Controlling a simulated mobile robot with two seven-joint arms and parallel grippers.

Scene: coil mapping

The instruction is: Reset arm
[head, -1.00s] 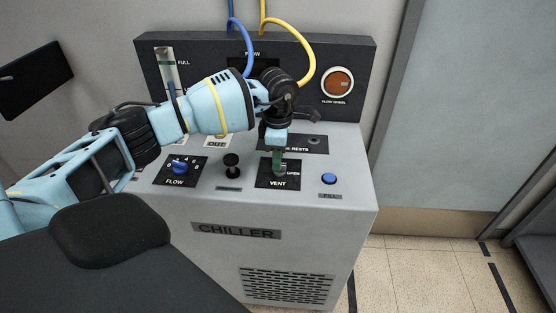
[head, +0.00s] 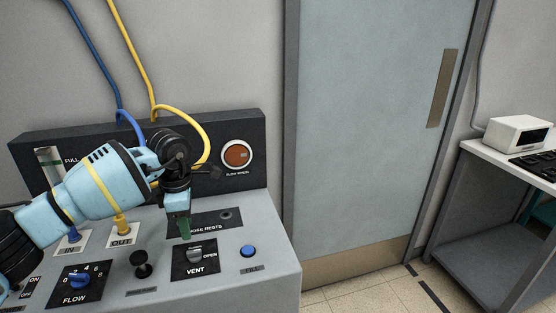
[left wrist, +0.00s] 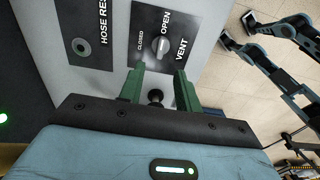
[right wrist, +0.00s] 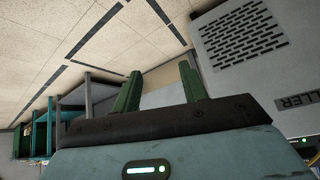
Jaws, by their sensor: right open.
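My left arm reaches over the chiller console (head: 283,260) from the left. My left gripper (head: 185,232) points down above and behind the grey vent knob (head: 195,254), apart from it. In the left wrist view, the two green fingers of my left gripper (left wrist: 160,76) are spread with nothing between their tips, and the vent knob (left wrist: 160,45) lies beyond them. My right gripper (right wrist: 158,74) shows only in the right wrist view, open and empty, with floor beyond it and the chiller's front grille (right wrist: 243,32) to the right.
The console carries a blue flow knob (head: 80,281), a black plunger knob (head: 141,264), a blue fill button (head: 248,251) and a flow wheel (head: 237,155). Blue (head: 93,50) and yellow (head: 132,50) hoses rise behind. A door (head: 375,120) and a desk (head: 505,160) stand to the right.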

